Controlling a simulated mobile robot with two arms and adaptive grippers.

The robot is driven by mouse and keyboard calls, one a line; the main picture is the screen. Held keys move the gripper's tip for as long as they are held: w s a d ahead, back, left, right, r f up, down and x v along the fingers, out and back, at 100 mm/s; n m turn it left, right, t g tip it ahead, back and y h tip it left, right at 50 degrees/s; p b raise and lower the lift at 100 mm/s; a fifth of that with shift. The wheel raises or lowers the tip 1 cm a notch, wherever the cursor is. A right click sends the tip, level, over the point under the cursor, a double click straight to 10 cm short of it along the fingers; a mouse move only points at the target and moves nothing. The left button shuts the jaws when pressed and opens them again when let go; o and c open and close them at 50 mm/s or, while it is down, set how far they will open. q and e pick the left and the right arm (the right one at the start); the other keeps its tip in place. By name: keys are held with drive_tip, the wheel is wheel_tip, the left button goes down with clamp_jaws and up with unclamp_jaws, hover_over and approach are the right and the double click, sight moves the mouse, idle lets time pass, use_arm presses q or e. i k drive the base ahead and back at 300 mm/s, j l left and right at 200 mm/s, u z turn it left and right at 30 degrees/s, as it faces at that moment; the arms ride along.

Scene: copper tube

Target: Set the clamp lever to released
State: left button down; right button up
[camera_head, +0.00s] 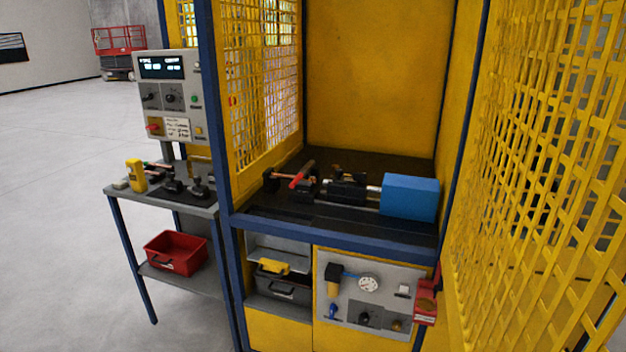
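A copper-coloured tube (285,176) runs to the left of the lever at the fixture. A blue box (409,198) sits at the right end of the same bed. Neither of my grippers shows in this view.
The enclosure's front opening is framed by a blue rail (335,237). A yellow mesh panel (550,150) stands at the right. A side table (122,192) with a control panel (168,95) and a red bin (176,252) stands at the left. Pneumatic controls (367,285) are below.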

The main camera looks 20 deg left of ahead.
sight(304, 173)
drive_tip(key=i+j+z, duration=0.15)
drive_tip(key=j, duration=0.25)
drive_tip(key=i+j+z, duration=0.1)
drive_tip(key=j, duration=0.35)
drive_tip(key=j+z, duration=0.15)
drive_tip(key=j, duration=0.3)
drive_tip(key=i, duration=0.05)
